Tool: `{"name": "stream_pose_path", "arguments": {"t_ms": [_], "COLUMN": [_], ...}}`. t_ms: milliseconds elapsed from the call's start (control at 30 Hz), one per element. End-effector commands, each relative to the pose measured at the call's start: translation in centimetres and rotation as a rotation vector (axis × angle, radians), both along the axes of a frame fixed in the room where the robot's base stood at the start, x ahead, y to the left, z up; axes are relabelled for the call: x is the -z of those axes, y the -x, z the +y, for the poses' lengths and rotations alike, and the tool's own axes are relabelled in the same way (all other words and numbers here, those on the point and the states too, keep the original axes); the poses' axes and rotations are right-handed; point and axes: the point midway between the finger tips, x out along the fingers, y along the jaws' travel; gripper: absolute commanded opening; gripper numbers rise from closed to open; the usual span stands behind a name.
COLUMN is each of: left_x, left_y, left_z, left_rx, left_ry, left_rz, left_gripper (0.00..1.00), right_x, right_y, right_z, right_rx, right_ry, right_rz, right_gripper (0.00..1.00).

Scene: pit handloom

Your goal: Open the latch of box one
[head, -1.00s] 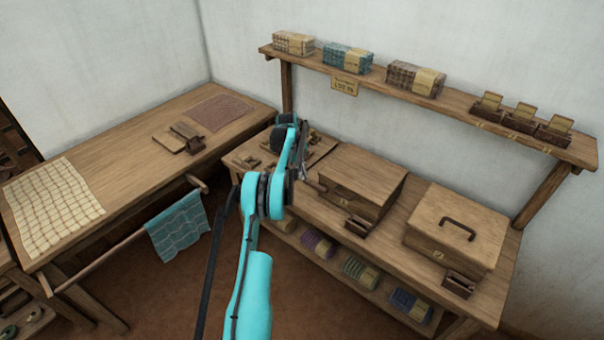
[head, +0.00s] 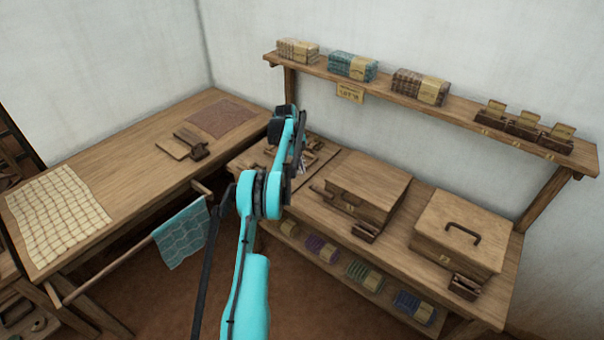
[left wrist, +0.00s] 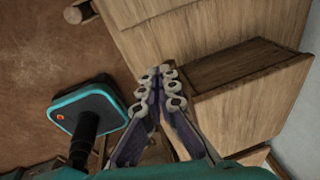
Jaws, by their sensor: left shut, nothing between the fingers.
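Two wooden boxes stand on the low bench: a plain-lidded middle box (head: 372,186) and a right box (head: 462,228) with a dark handle on its lid. No readable number shows which is box one. A small pale plate, perhaps a latch, shows on the right box's front; the middle box's front is partly shaded and its latch is unclear. My left gripper (head: 302,158) is shut and empty, left of the middle box and above the bench. In the left wrist view its fingertips (left wrist: 160,74) meet beside a wooden box (left wrist: 235,95); contact cannot be told. My right gripper is out of view.
Small wooden holders stand before the middle box (head: 364,231) and right box (head: 467,287). A wall shelf (head: 450,108) with cloth bundles hangs above. Folded cloths lie on the bench's lower shelf. A table (head: 120,165) with a hanging teal cloth (head: 182,236) stands left.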

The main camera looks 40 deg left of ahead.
Motion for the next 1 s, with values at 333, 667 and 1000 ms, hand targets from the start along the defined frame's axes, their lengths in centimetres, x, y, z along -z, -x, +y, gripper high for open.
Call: {"name": "stream_pose_path", "arguments": {"t_ms": [333,667,1000], "left_x": [-4.2,-4.8,-4.8], "left_y": [0.7,0.9,0.9], "left_z": [3.9,4.5,4.5], "left_rx": [0.001,0.002,0.003], "left_ry": [0.000,0.001,0.001], "left_rz": [0.000,0.000,0.000], "left_gripper": [0.00,0.00,0.00], "right_x": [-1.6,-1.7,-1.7], "right_y": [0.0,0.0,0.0], "right_z": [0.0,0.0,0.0], "right_rx": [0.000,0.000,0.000], "right_ry": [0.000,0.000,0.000], "right_rz": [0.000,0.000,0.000], "right_gripper": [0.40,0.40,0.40]}}
